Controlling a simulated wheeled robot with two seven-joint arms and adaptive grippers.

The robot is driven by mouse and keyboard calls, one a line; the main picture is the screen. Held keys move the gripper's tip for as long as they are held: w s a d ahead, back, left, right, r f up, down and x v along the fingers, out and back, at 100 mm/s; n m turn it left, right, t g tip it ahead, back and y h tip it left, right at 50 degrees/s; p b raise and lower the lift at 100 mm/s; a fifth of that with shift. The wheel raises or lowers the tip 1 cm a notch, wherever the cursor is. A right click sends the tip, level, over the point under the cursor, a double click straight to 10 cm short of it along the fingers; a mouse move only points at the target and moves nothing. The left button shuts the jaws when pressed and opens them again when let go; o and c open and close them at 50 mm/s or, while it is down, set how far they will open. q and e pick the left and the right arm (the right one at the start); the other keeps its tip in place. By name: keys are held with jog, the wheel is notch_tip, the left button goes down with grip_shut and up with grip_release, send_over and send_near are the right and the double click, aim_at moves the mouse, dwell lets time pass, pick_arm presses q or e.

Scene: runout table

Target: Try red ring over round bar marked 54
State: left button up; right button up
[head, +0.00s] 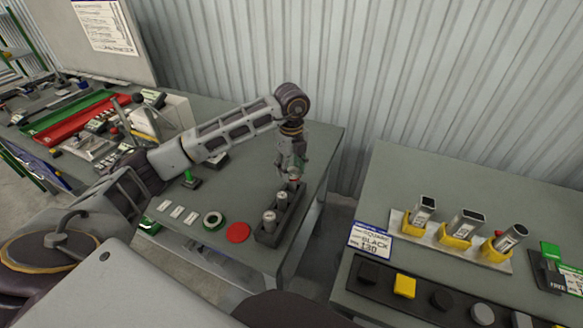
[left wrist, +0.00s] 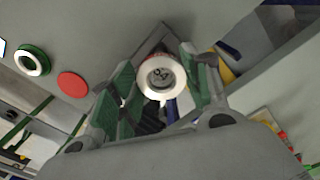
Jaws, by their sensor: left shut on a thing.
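My left gripper (head: 293,179) points down at the far end of a dark rack (head: 266,238) holding short round bars. In the left wrist view its green-padded fingers (left wrist: 160,82) are shut on the red ring (left wrist: 146,88), a pale ring with a reddish edge. A round bar's end (left wrist: 160,73) shows inside the ring, with a mark that looks like 54 but is hard to read. I cannot tell whether the ring is around the bar or just above it. Two other bars, a near one (head: 269,220) and a middle one (head: 281,199), stand clear of the gripper. My right gripper is out of view.
A flat red disc (head: 238,232) and a pale ring on green (head: 213,220) lie left of the rack. Small white labels (head: 177,212) lie further left. A second table (head: 400,160) with yellow-held tubes (head: 464,227) stands right, across a gap.

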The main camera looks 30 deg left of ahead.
pick_arm(q)
jog(key=shift+f+b, duration=0.4)
jog(key=shift+f, duration=0.2)
dwell(1.1)
jog(key=o, duration=1.2)
jog(key=shift+r, duration=6)
